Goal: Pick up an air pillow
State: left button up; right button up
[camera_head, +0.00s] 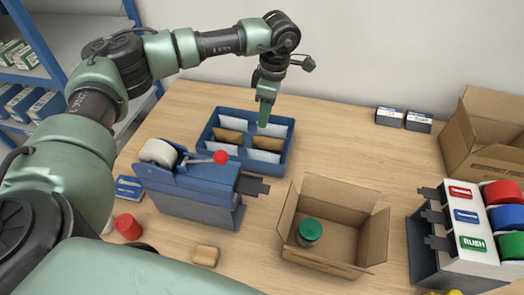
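A blue divided tray (283,166) stands near the middle back of the wooden table. Pale, white pillow-like pieces lie in some of its compartments, one at the back right (276,130), one at the back left (233,123) and one at the front right (264,156). These look like the air pillows. Brown pieces (229,136) lie in other compartments. My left gripper (264,122) points down over the tray's back right part, close to the white piece there. Its fingers show edge-on, so I cannot tell their opening or whether they touch it. My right gripper is out of view.
An open cardboard box (373,240) holding a green-lidded jar (310,231) stands in front of the tray. A blue tape dispenser (190,195) stands at the left. A label dispenser (470,240) and another carton (484,135) are at the right.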

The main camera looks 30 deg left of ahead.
pick_arm(q)
jog(key=f, duration=0.2)
jog(key=b, duration=1)
send_over(263, 151)
jog(key=f, duration=0.8)
jog(key=shift+d, duration=0.35)
jog(key=shift+s+f+p, duration=0.1)
jog(key=shift+f+p, duration=0.3)
jog(key=shift+f, duration=0.05)
jog(key=f+p, duration=0.1)
jog(key=f, duration=0.1)
jog(key=f+p, duration=0.1)
jog(key=f, duration=0.1)
jog(key=f+p, duration=0.1)
jog(key=f, duration=0.1)
jog(key=shift+a+f, duration=0.1)
jog(key=shift+a, duration=0.15)
jog(key=shift+f, duration=0.45)
jog(key=shift+c, duration=0.3)
grip_shut()
